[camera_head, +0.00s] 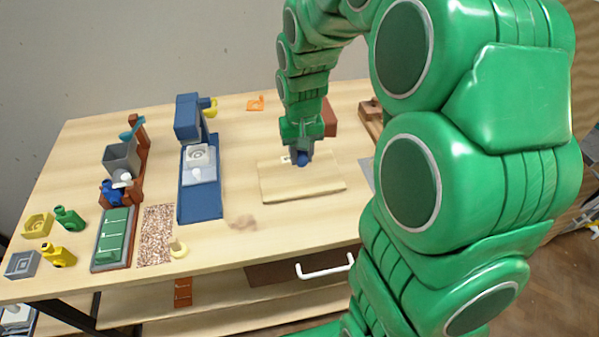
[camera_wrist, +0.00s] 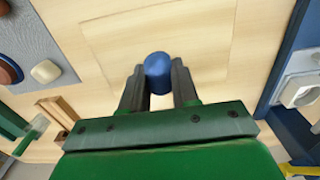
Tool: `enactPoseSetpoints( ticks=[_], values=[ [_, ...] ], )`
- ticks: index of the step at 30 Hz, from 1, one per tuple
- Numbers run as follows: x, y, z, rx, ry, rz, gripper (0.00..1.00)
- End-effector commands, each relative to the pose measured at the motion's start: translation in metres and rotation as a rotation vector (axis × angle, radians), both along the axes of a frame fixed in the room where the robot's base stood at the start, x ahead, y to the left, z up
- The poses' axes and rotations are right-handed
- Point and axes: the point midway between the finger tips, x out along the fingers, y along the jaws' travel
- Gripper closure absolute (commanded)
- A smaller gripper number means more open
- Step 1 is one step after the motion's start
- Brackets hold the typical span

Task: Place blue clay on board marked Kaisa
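The blue clay (camera_wrist: 158,72) is a small rounded lump between the two fingers of my gripper (camera_wrist: 158,80) in the wrist view, and both fingers appear to touch it. In the head view, the blue clay (camera_head: 302,160) shows just below my gripper (camera_head: 301,152), at the far part of a pale wooden board (camera_head: 300,188). The same board (camera_wrist: 205,50) lies beneath it in the wrist view. I cannot tell whether the clay touches the board. A small whitish mark lies beside the clay in the head view; no name is readable.
A blue press-like stand (camera_head: 200,200) is left of the board. Farther left are a grey hopper (camera_head: 122,158), a green slotted tray (camera_head: 112,240), a speckled mat (camera_head: 156,235) and several bottles. A reddish-brown block (camera_head: 329,118) stands behind the board. The table front near the board is mostly clear.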

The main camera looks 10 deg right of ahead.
Motion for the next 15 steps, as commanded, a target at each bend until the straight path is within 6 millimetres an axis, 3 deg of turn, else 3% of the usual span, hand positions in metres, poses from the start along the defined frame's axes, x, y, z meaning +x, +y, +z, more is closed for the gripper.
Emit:
enactPoseSetpoints(
  ticks=[8,15],
  values=[
    [0.018,0.001,-0.023,0.0,0.002,0.0,0.72],
    [0.017,0.0,-0.046,-0.001,0.002,0.001,0.72]
  ],
)
